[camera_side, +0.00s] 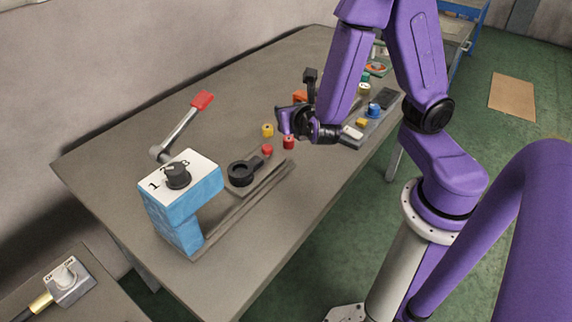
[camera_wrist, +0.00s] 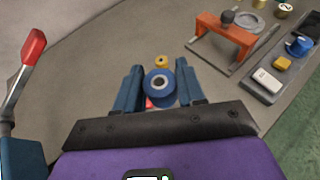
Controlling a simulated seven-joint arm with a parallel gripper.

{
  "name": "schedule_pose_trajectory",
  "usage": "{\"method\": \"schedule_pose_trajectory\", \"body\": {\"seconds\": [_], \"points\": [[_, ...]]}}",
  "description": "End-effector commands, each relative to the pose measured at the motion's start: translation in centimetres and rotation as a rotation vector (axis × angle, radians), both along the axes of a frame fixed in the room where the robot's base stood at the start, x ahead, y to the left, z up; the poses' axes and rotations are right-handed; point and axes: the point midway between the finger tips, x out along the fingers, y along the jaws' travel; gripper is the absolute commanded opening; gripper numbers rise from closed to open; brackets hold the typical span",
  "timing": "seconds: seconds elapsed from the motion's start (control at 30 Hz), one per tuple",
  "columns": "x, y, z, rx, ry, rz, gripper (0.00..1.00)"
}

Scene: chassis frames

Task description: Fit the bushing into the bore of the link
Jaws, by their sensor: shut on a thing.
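My gripper (camera_wrist: 160,88) is shut on a blue bushing (camera_wrist: 159,84) with a pale metal ring round its hole, seen in the wrist view. In the side view my gripper (camera_side: 287,121) is above the table, and the held bushing cannot be made out. The black link (camera_side: 240,174) lies on a grey plate, left of and nearer the camera than my gripper. Its large round bore faces up and looks empty. A red piece (camera_side: 267,149) sits by its narrow end; whether it touches the link is unclear. The link does not show in the wrist view.
A red cylinder (camera_side: 288,142) stands just below my gripper, a yellow one (camera_side: 267,130) beside it. A blue block (camera_side: 185,205) with a black knob and a red-handled lever (camera_side: 201,101) stand left. An orange bracket (camera_wrist: 225,33) and a grey tray (camera_wrist: 262,85) are beyond.

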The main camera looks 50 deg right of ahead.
Motion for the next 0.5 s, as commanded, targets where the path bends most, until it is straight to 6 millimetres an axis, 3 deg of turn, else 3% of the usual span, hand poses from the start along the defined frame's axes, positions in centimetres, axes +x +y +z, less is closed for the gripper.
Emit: {"method": "schedule_pose_trajectory", "body": {"seconds": [0.2, 0.5], "points": [[4.2, 0.5, 3.6, 0.006, -0.006, 0.19, 0.08], [6.4, 0.6, 5.8, 0.0, 0.0, 0.302, 0.08]]}}
